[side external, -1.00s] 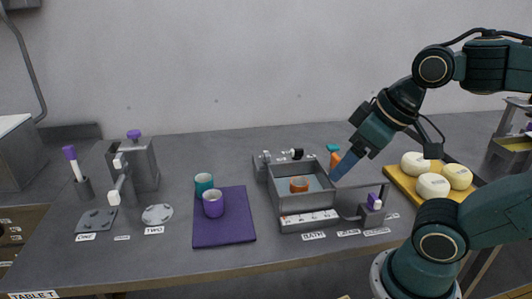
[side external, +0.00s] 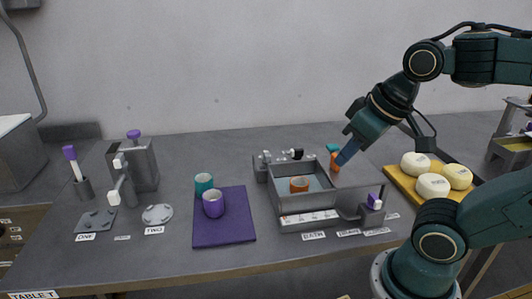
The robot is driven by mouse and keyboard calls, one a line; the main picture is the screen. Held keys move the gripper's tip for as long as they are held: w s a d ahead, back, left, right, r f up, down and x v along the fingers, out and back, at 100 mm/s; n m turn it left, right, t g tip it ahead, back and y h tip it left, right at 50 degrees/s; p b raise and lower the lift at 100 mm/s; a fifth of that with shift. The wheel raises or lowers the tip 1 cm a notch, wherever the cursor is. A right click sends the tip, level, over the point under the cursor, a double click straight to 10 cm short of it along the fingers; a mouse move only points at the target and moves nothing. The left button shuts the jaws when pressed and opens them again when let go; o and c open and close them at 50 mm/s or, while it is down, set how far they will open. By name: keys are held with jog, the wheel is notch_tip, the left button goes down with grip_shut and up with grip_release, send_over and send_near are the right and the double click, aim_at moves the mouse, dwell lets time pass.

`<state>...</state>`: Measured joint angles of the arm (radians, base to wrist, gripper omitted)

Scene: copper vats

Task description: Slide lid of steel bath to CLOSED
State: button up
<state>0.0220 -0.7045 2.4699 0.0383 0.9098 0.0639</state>
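The steel bath (side external: 277,200) is a grey open box at the middle right of the table, with an orange piece (side external: 299,185) inside. Its interior shows, so it is at least partly uncovered. A thin grey plate with a purple handle (side external: 375,202) stands at its front right; I cannot tell for sure whether this is the lid. My gripper (side external: 344,160) points down and left above the table, close to the bath's right rear side. A blue finger shows. I cannot make out its opening or whether it touches anything.
An orange item (side external: 334,162) and a teal block (side external: 333,148) are near my gripper. A yellow tray (side external: 403,188) with pale round pieces is at right. A purple mat (side external: 223,230) with a purple cup (side external: 213,203) is at left.

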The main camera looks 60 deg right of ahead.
jog(key=w+d+m+g, duration=0.1)
jog(key=w+d+m, duration=0.1)
jog(key=d+m, duration=0.1)
jog(key=w+d+m+g+h, duration=0.1)
jog(key=d+m, duration=0.3)
jog(key=m, duration=0.1)
jog(key=w+d+m+g+h, duration=0.1)
jog(key=w+d+m, duration=0.1)
jog(key=d+m, duration=0.2)
jog(key=shift+w+d+r+m+g, duration=0.1)
jog(key=shift+w+r+m+g, duration=0.2)
jog(key=shift+g, duration=0.1)
grip_shut()
jog(key=w+d+f+m+g, duration=0.1)
jog(key=d+f+m+g, duration=0.2)
jog(key=d+m, duration=0.8)
jog(key=shift+w+f+m+g, duration=0.2)
jog(key=shift+m+g, duration=0.4)
jog(key=shift+m, duration=0.4)
jog(key=shift+d+f, duration=0.15)
jog(key=shift+f, duration=0.05)
send_over(349, 168)
notch_tip(349, 168, down, 9)
jog(key=shift+f, duration=0.1)
jog(key=shift+w+a, duration=1.05)
jog(key=shift+a, duration=0.05)
